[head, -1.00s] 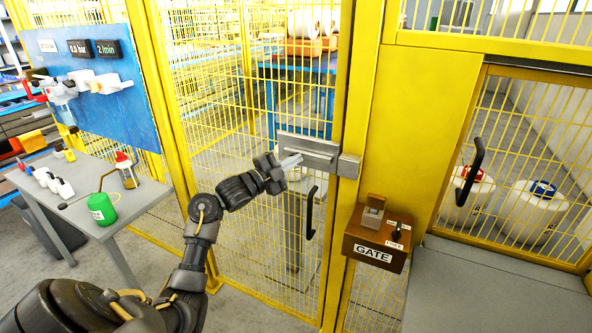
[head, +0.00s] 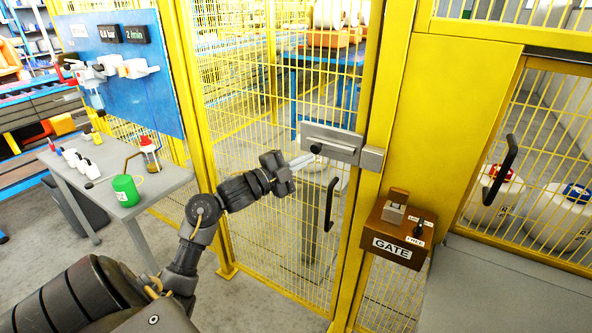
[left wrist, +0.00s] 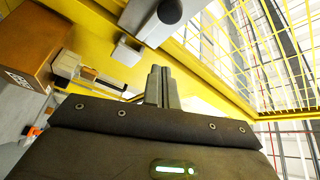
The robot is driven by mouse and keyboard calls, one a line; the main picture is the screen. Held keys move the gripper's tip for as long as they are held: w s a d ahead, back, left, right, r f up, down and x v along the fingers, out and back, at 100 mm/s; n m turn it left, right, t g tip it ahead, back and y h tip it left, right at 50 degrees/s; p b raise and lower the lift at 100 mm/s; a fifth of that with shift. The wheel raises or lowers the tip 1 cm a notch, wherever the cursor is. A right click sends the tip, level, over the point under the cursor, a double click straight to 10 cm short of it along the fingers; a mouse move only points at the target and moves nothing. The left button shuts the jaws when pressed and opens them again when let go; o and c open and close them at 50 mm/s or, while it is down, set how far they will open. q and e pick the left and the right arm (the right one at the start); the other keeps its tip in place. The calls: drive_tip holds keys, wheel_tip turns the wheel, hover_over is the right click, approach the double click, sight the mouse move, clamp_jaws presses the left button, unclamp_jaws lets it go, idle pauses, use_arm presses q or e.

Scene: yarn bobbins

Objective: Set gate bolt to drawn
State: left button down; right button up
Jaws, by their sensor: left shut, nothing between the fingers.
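The gate bolt (head: 335,141) is a grey metal housing on the yellow mesh gate, with a dark round knob (head: 316,149) at the left part of its face. A grey keeper (head: 372,159) sits on the post to its right. In the left wrist view the knob (left wrist: 169,11) is at the top, and a yellow gap shows between housing and keeper (left wrist: 128,51); I see no bar clearly across it. My left gripper (head: 304,161) is shut and empty, just below and left of the knob; its fingers (left wrist: 163,86) also show in the wrist view. Contact cannot be told. My right gripper is not in view.
A brown box marked GATE (head: 397,236) is mounted right of the bolt. A black gate handle (head: 331,203) hangs below it, and another handle (head: 500,170) is at right. A grey table (head: 150,190) with bottles stands at left. Mesh panels surround the gate.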

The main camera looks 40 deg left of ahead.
use_arm(q)
drive_tip(key=shift+v, duration=1.1)
